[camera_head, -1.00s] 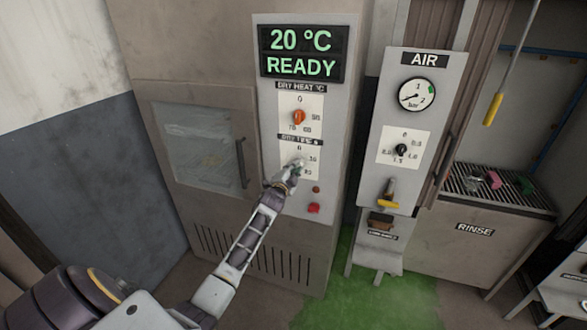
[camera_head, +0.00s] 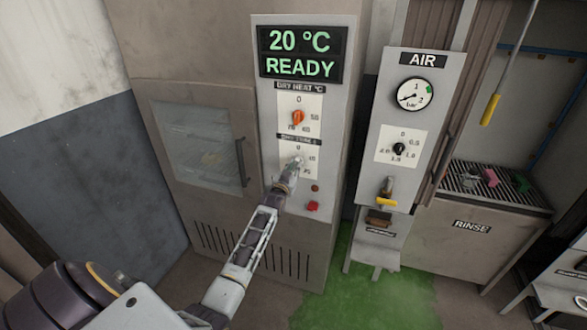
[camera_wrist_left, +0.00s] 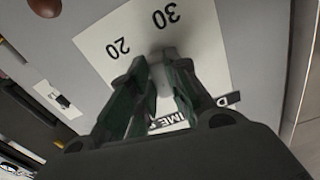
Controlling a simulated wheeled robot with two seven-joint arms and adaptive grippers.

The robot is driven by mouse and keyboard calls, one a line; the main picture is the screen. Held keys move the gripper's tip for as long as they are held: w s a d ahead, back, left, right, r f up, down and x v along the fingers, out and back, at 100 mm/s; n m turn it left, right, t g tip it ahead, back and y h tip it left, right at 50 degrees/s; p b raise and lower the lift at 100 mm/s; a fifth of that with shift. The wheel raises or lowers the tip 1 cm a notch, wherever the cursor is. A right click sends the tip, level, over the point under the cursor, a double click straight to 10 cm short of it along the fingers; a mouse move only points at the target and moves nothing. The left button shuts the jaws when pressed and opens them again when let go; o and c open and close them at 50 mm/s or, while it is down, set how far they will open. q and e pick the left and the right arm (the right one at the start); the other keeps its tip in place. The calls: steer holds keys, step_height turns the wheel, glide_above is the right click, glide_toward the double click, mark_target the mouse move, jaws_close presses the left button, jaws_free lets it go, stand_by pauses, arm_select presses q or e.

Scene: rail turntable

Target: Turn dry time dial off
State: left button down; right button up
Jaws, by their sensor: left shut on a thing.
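The dry time dial sits on a white scale plate (camera_head: 311,167) in the dryer's control panel, below the dry heat dial (camera_head: 298,117). My left gripper (camera_head: 295,165) is at the dial and covers most of it in the head view. In the left wrist view, the gripper's dark green fingers (camera_wrist_left: 161,88) are shut on the grey dial knob (camera_wrist_left: 165,62). The numbers 20 and 30 show on the plate (camera_wrist_left: 199,45) beyond the knob. The dial's pointing direction is hidden. My right gripper is not in view.
The display (camera_head: 300,53) reads 20 °C READY. A red button (camera_head: 313,206) sits below the dial. The dryer door (camera_head: 203,150) is closed at the left. The AIR panel (camera_head: 408,130) stands at the right, beside the RINSE basin (camera_head: 480,240).

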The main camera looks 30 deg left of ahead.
arm_select(q)
steer(key=shift+f+n, duration=0.2)
steer(key=shift+n, duration=0.7)
steer(key=shift+d, duration=0.1)
steer(key=c, duration=1.4)
jaws_free()
steer(key=shift+r, duration=0.1)
steer(key=shift+o, duration=0.2)
steer(key=shift+s, duration=0.2)
steer(key=v, duration=1.1)
steer(key=shift+s, duration=0.3)
steer(key=shift+d, duration=0.15)
